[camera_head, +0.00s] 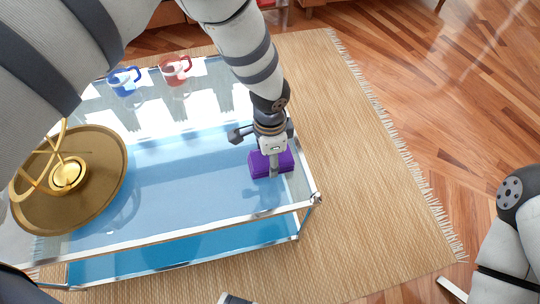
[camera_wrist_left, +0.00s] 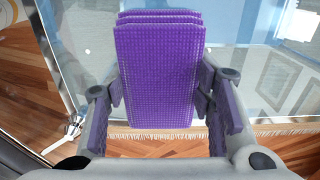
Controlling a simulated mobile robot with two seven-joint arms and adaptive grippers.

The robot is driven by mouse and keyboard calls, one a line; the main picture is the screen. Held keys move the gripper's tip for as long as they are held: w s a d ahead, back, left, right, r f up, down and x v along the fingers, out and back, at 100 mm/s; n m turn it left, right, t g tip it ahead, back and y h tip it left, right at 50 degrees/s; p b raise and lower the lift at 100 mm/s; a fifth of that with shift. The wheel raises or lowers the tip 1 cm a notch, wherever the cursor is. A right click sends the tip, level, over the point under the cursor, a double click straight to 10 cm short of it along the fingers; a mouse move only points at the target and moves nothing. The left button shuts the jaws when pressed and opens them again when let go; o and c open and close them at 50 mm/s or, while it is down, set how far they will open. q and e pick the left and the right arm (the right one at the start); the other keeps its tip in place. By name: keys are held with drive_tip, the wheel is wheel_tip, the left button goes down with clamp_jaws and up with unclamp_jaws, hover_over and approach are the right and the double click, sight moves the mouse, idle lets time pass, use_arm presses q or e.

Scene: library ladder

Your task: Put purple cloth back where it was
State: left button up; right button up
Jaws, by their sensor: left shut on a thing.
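The purple cloth (camera_head: 286,162) is a folded stack of several layers at the right end of the trolley's blue glass top. In the left wrist view the cloth (camera_wrist_left: 160,75) fills the middle, between the two fingers. My left gripper (camera_head: 273,169) points down at the cloth and is shut on it. I cannot tell whether the cloth touches the glass or hangs just above it.
The trolley (camera_head: 170,240) has a chrome frame and a lower blue shelf. A round brass tray (camera_head: 108,185) with a gold stand sits at its left end. A blue mug (camera_head: 124,80) and a red mug (camera_head: 175,68) stand at the back. The middle of the top is clear.

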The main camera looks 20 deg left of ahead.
use_arm(q)
drive_tip(key=o, duration=1.1)
drive_tip(key=shift+f, duration=0.15)
wheel_tip(320, 180, up, 12)
drive_tip(key=p, duration=0.2)
drive_tip(key=shift+r, duration=0.2)
use_arm(e)
drive_tip(key=shift+v, duration=1.15)
use_arm(q)
drive_tip(key=s+f+n+g+h+p, duration=0.1)
drive_tip(key=s+f+n+p, duration=0.3)
drive_tip(key=s, duration=0.7)
drive_tip(key=s+a+n+p, duration=0.2)
drive_tip(key=s+a+n, duration=0.1)
drive_tip(key=s, duration=1)
drive_tip(key=s+a+r+n+g+y+p, duration=0.1)
drive_tip(key=s+a+n, duration=0.3)
drive_tip(key=s, duration=0.9)
drive_tip(key=a+p, duration=0.1)
drive_tip(key=a, duration=0.1)
drive_tip(key=shift+s+a+r+n, duration=0.2)
drive_tip(key=shift+a+r+n, duration=0.1)
use_arm(e)
drive_tip(key=w+r+t, duration=0.3)
drive_tip(key=w+r, duration=0.5)
drive_tip(key=r, duration=0.1)
